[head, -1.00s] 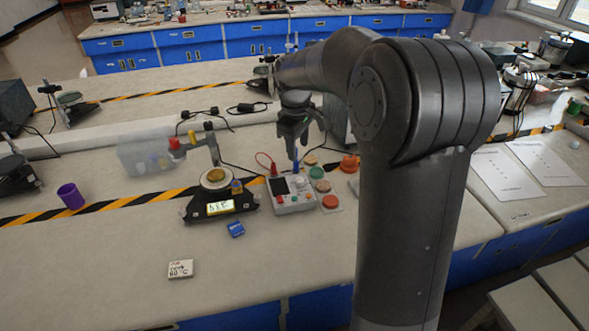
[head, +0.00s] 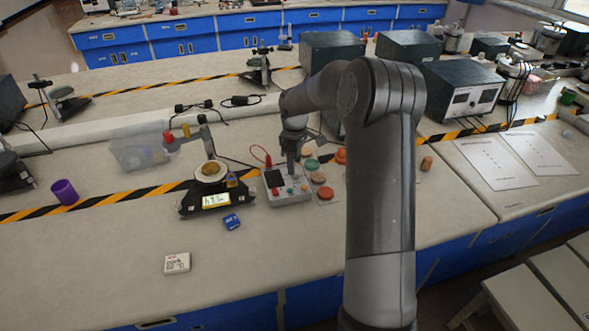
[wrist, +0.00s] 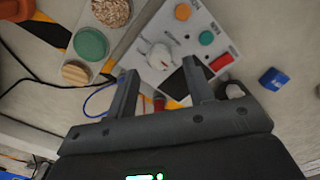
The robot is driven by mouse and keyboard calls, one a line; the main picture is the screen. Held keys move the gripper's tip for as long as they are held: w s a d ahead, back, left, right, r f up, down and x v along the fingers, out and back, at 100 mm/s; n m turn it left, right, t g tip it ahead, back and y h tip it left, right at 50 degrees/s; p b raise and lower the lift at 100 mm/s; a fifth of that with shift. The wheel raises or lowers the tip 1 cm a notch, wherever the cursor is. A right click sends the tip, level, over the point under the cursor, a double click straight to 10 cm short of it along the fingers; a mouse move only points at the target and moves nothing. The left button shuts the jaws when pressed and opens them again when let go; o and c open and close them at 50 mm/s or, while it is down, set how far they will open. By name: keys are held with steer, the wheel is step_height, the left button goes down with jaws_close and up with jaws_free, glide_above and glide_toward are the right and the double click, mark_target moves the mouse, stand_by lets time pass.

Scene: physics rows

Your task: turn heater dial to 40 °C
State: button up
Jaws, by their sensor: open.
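A white control box (head: 289,197) with a dark screen stands on the bench. The wrist view shows its face (wrist: 203,35) with a white dial (wrist: 159,57), a red button, and small orange and teal knobs. My gripper (head: 292,172) points down over the box. In the wrist view my gripper (wrist: 160,68) is open, its two fingers apart, with the dial in line with the gap between them. I cannot tell whether either finger touches the dial. The dial's setting is not readable. A white card (head: 177,263) has handwriting that seems to read 60 °C.
A black device (head: 190,205) with a lit display and a dish stands left of the box. A small blue block (head: 231,222) lies in front. Coloured discs, including a red one (head: 325,194), lie right of the box.

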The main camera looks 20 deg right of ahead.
steer(key=shift+f, duration=1.7)
steer(key=c, duration=1)
steer(key=m, duration=0.3)
steer(key=shift+r+m, duration=0.1)
steer(key=shift+m, duration=0.2)
steer(key=m, duration=0.5)
